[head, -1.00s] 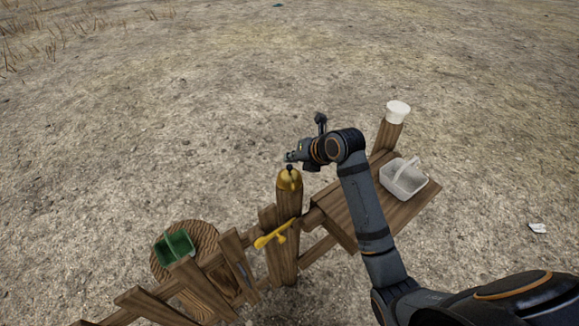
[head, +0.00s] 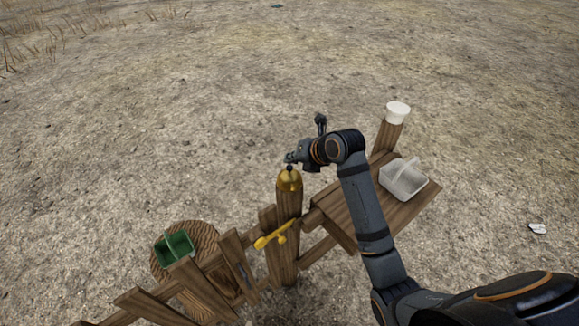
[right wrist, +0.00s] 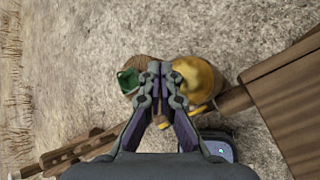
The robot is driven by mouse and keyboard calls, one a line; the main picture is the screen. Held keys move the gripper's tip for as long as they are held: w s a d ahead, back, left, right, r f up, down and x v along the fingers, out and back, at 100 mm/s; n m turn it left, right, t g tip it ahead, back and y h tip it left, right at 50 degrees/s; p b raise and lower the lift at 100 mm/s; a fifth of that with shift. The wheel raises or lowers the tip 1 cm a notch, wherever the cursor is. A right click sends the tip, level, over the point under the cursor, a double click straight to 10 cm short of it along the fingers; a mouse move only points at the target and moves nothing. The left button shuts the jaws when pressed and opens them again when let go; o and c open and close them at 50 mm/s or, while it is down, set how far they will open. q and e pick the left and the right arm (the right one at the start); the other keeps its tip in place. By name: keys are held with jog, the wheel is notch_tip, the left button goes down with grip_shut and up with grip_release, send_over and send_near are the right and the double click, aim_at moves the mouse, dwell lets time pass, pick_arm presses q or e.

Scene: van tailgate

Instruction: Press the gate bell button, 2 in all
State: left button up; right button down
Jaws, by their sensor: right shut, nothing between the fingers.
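The gate bell (head: 289,181) is a brass dome on top of a wooden gate post (head: 287,235). Its small dark button (head: 289,167) sticks up at the top. My right gripper (head: 290,158) is shut and empty, its tips right over the button; I cannot tell whether they touch it. In the right wrist view the closed fingertips (right wrist: 158,68) show beside the brass dome (right wrist: 198,78), and the button is not clearly seen. My left gripper is out of view.
A yellow latch handle (head: 272,238) sits on the gate below the bell. A green container (head: 174,246) stands on a round wooden top (head: 205,237) at left. A pale basket (head: 403,180) is on a wooden shelf (head: 355,210) at right, near a post with a white cap (head: 398,112).

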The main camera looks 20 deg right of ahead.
aim_at(292, 168)
jog(key=shift+f, duration=0.4)
jog(key=shift+f+b, duration=0.5)
jog(key=shift+f, duration=0.1)
dwell(0.5)
jog(key=shift+r, duration=0.1)
jog(key=shift+r+p, duration=0.95)
notch_tip(292, 168, up, 5)
jog(key=p, duration=0.4)
dwell(0.3)
dwell(0.4)
